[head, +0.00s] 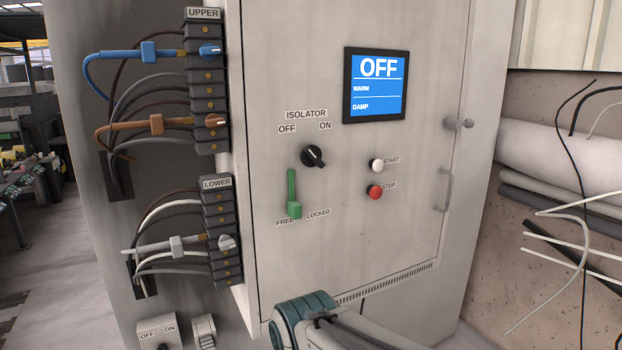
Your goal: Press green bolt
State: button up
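The green bolt (292,190) is on the front of the grey cabinet door (340,240), low on its left side. It is an upright green bar with a wider block at its lower end. The block sits between the labels FREE and LOCKED, closer to FREE. A teal and pale part of my arm shows at the bottom edge, below the door and apart from the bolt. My gripper's fingers are not in view.
Above the bolt is the black isolator knob (313,156). Right of it are a white START button (376,165) and a red STOP button (374,192). The screen (376,86) reads OFF. A door handle (444,190) sticks out at right; wired terminal blocks (207,105) line the left.

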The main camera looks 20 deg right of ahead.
aim_at(294, 209)
jog(key=k, duration=0.5)
jog(key=z, duration=0.95)
jog(key=i, duration=0.7)
jog(key=u, duration=1)
